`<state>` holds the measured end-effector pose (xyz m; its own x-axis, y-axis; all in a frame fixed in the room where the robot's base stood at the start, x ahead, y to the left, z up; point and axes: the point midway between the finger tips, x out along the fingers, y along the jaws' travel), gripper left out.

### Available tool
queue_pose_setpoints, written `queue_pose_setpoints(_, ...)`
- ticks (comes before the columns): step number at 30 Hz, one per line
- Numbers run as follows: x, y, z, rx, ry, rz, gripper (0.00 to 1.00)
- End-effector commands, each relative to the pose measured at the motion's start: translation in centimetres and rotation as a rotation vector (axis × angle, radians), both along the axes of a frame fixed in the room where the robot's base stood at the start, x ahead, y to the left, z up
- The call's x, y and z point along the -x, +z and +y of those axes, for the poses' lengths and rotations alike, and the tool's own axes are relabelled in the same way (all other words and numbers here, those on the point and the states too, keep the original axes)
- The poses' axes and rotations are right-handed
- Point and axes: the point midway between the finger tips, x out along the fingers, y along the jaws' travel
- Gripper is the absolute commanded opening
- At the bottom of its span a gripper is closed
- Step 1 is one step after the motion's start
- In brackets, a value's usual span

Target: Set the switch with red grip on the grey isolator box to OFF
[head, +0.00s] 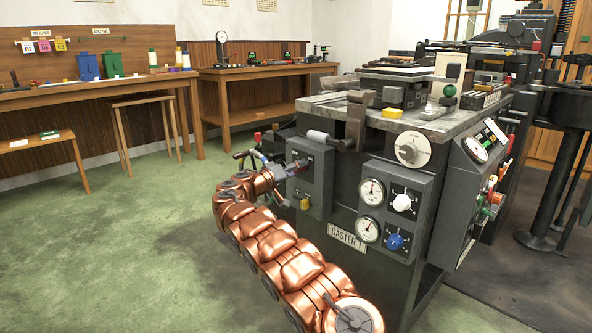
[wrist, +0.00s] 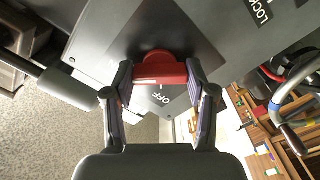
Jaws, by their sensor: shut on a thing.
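The grey isolator box (head: 309,172) is on the left front of the machine marked CASTER 1. It fills the upper part of the wrist view (wrist: 100,38). Its red grip (wrist: 160,71) lies as a bar across the wrist picture, between my two fingers. My gripper (wrist: 159,82) is shut on the red grip, one finger at each end. An OFF label (wrist: 160,97) shows just below the grip in the wrist view. In the head view my gripper (head: 293,169) reaches the box front from the left, and the red grip is largely hidden there.
A yellow part (head: 304,204) is low on the box. A grey cylinder (head: 318,136) sticks out above it. A panel with dials and knobs (head: 390,215) is to the right. Open green floor (head: 110,240) lies to the left, with workbenches (head: 95,95) behind.

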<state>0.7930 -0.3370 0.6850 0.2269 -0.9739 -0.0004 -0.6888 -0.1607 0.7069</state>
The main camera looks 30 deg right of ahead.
Motion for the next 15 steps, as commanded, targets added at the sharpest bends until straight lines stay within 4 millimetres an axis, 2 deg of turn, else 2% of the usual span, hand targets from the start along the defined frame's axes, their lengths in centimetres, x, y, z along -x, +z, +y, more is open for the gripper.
queue_pose_setpoints(8,0.0,0.06,0.01,0.005,-0.001,0.025,0.21)
queue_pose_setpoints(15,0.07,0.21,-0.09,0.031,-0.003,0.14,0.21)
